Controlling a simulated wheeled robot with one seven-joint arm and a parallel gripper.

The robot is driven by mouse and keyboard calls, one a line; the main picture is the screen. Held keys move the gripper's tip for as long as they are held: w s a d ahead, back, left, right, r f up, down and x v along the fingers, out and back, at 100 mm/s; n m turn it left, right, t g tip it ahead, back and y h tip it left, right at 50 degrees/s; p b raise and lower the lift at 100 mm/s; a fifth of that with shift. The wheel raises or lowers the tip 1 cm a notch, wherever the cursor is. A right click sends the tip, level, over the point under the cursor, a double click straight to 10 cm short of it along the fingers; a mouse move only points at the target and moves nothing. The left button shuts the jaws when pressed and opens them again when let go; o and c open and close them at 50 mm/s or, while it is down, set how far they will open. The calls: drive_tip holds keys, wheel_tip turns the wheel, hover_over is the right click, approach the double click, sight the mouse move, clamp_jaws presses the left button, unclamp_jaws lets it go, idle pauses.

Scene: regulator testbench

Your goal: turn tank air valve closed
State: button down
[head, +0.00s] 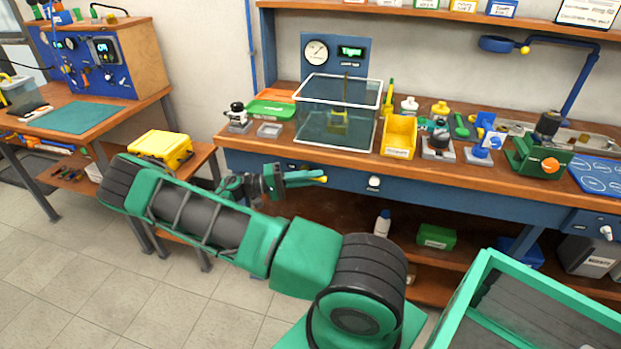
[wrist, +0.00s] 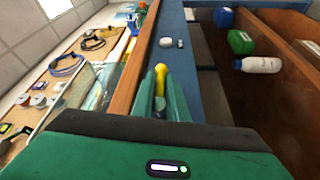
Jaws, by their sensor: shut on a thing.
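The yellow handle of the tank air valve (head: 322,179) shows at my fingertips, in front of the blue apron of the bench. In the wrist view the yellow handle (wrist: 161,76) sits between the two green fingers and sticks out past their tips. My gripper (head: 300,178) is shut on it, with the fingers pointing right in the head view. In the wrist view my gripper (wrist: 162,100) hides most of the valve body. The clear tank (head: 325,125) stands on the bench above, with a yellow and dark item inside.
A white knob (head: 374,182) is on the apron to the right. A yellow bin (head: 399,135) stands beside the tank. Below are an open shelf with a white bottle (head: 382,222) and a green box (head: 436,237). A yellow case (head: 160,148) sits on the left stand.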

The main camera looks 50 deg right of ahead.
drive_tip(key=shift+w+a+f, duration=0.1)
drive_tip(key=shift+w+f, duration=0.05)
drive_tip(key=shift+w, duration=0.05)
drive_tip(key=c, duration=1.7)
unclamp_jaws()
drive_tip(key=shift+w, duration=0.1)
drive_tip(key=shift+c, duration=0.2)
drive_tip(key=r+v, duration=0.1)
drive_tip(key=v, duration=0.9)
drive_tip(key=shift+w+a+f, duration=0.2)
drive_tip(key=shift+a+f, duration=0.1)
drive_tip(key=shift+f, duration=0.15)
